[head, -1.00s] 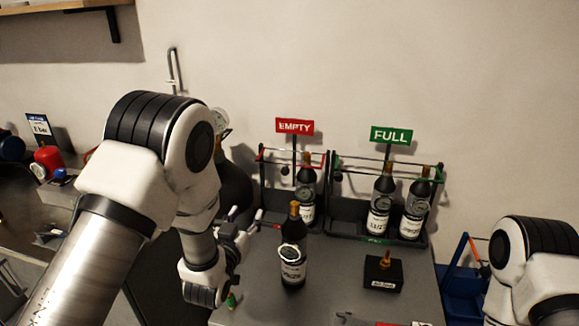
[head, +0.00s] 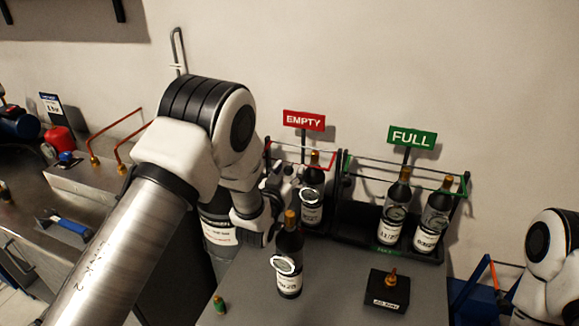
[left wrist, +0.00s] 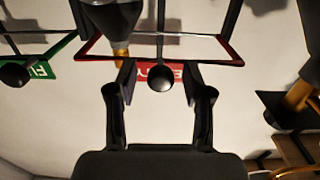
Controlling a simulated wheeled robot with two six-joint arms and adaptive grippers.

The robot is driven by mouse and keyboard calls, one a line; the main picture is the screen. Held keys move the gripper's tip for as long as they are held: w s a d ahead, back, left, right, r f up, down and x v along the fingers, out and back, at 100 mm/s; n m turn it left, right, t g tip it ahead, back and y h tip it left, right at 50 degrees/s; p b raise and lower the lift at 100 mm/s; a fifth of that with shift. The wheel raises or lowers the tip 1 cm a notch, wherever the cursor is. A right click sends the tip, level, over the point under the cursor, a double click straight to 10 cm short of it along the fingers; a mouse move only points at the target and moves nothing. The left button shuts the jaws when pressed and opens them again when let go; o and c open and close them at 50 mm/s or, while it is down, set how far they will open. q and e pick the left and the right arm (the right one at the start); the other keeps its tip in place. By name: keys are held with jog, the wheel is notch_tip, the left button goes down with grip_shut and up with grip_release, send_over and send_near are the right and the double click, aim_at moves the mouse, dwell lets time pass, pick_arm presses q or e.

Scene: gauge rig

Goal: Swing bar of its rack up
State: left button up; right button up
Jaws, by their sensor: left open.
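The left rack carries a red EMPTY sign (head: 303,121) and a red bar (head: 327,164). The right rack carries a green FULL sign (head: 411,138) and a green bar (head: 452,192). My left gripper (head: 288,178) is at the front left of the EMPTY rack and hides part of it. In the left wrist view, which shows the scene upside down, its open fingers stand either side of a round black knob (left wrist: 161,77) by the red bar (left wrist: 206,62). I cannot tell whether they touch it. My right arm shows at the right edge; its gripper is out of view.
One bottle (head: 312,197) stands in the EMPTY rack, beside my left gripper. Two bottles (head: 396,210) stand in the FULL rack. Another bottle (head: 289,255) stands on the table in front, close to my left arm. A small black block (head: 388,290) sits at front right.

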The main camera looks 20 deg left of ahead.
pick_arm(q)
jog(key=shift+w, duration=0.2)
jog(key=shift+s+r, duration=0.1)
grip_shut()
